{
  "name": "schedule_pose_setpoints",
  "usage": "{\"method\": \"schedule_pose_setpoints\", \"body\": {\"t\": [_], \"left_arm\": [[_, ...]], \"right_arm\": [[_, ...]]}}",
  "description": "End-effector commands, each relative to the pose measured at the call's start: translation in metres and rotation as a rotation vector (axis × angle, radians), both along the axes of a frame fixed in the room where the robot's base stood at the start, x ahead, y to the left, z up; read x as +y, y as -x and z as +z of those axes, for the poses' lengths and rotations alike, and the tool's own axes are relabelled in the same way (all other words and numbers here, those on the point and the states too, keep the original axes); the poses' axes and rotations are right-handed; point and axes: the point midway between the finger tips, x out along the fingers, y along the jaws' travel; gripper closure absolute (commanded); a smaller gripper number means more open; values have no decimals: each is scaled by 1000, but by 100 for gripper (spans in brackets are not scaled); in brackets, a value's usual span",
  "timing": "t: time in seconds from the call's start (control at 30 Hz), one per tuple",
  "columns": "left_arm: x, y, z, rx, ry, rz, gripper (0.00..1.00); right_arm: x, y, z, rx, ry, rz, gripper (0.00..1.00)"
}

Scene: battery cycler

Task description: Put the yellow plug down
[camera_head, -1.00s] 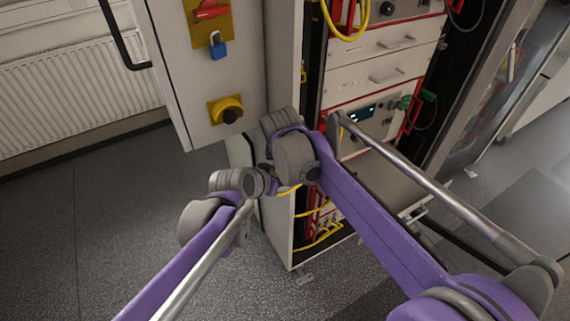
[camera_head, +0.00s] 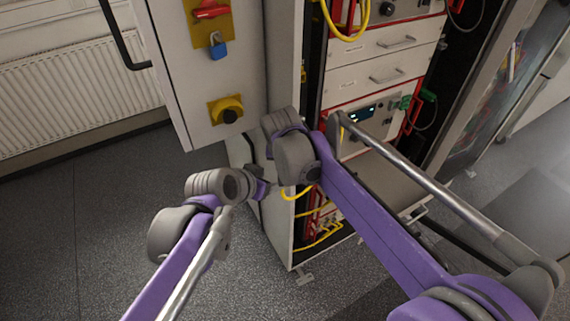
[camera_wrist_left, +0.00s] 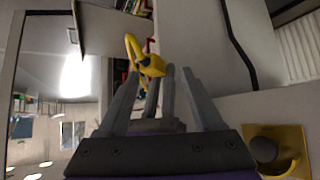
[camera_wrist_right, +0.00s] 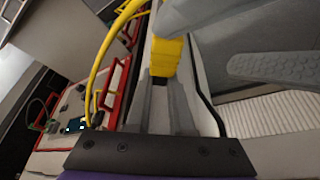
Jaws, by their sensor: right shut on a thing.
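The yellow plug (camera_wrist_right: 168,58) is between the fingertips of my right gripper (camera_wrist_right: 166,80) in the right wrist view, and the gripper is shut on it. In the head view my right gripper is hidden behind its own arm. My left gripper (camera_wrist_left: 160,78) has its fingers apart, with a bent yellow piece (camera_wrist_left: 150,64) just beyond the fingertips. I cannot tell whether it touches them. In the head view my left gripper shows only partly, beside the rack's front left edge. A yellow cable (camera_head: 295,194) hangs near it.
The open rack (camera_head: 375,55) holds several white and red-edged units. More yellow cable (camera_head: 322,240) lies low in the rack. The floor at left is clear.

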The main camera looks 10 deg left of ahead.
Motion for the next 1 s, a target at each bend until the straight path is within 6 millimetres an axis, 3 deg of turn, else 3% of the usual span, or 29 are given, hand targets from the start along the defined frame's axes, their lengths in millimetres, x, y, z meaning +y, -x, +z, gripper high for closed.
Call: {"method": "schedule_pose_setpoints", "body": {"t": [0.2, 0.47, 0.57, 0.8, 1.0], "left_arm": [[11, 25, 26, 0, 0, 1, 33], [17, 42, 35, 10, 0, 5, 33], [21, 58, 21, 49, -3, 31, 33], [47, 129, -46, 221, -27, 195, 33], [71, 176, -88, 315, -58, 338, 33]], "right_arm": [[0, 0, 0, 0, -1, 0, 100], [1, 0, 0, 0, -1, 0, 100], [1, 0, 0, 0, -1, 0, 100], [1, 0, 0, 0, -1, 0, 100], [1, 0, 0, 0, -1, 0, 100]]}}
